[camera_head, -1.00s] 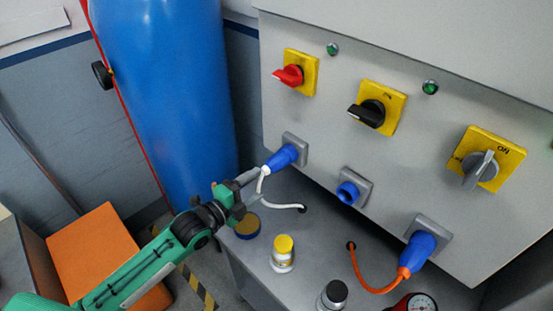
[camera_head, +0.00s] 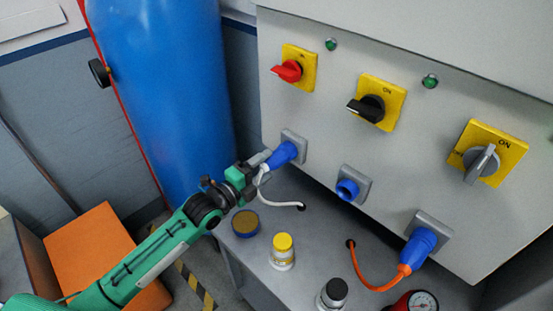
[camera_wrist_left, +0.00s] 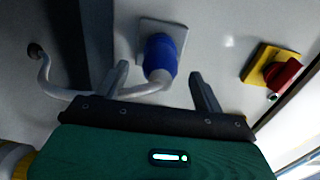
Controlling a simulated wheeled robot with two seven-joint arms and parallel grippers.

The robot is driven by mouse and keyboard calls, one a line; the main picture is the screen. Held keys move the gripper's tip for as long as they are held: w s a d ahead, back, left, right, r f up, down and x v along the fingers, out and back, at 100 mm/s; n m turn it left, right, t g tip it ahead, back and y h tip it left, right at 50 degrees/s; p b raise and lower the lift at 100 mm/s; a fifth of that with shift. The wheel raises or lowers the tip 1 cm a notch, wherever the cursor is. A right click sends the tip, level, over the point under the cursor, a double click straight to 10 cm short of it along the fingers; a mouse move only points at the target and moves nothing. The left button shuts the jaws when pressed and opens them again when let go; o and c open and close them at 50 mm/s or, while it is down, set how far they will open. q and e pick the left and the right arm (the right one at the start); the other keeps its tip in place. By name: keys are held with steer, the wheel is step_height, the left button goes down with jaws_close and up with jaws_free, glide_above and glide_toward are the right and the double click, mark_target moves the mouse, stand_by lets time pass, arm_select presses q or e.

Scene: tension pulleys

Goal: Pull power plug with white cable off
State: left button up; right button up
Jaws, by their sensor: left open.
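The blue power plug with the white cable (camera_head: 281,155) sits in the leftmost grey socket (camera_head: 296,144) on the panel. It also shows in the left wrist view (camera_wrist_left: 160,58), with its white cable (camera_wrist_left: 63,93) running left to a hole in the counter. My left gripper (camera_head: 261,163) is right at the cable end of the plug in the head view. In the left wrist view the gripper (camera_wrist_left: 158,82) is open, with one finger on each side of the plug's cable end. Contact with the plug cannot be told. My right gripper is not in view.
Another blue plug with an orange cable (camera_head: 418,248) is at the right, and an empty blue socket (camera_head: 347,189) is between. Rotary switches (camera_head: 376,104) are above. A yellow-capped jar (camera_head: 283,250) and a black-capped one (camera_head: 334,292) stand on the counter. A blue cylinder (camera_head: 160,90) stands left.

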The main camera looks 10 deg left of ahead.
mark_target(275, 160)
arm_select(q)
steer(key=x, duration=0.4)
steer(key=shift+w+d+b, duration=0.25)
steer(key=shift+w+b, duration=0.05)
steer(key=shift+w, duration=0.05)
stand_by(0.3)
stand_by(0.9)
steer(key=c, duration=1.3)
steer(key=shift+s+a+p, duration=0.1)
steer(key=shift+s+p, duration=0.05)
steer(key=shift+p, duration=0.15)
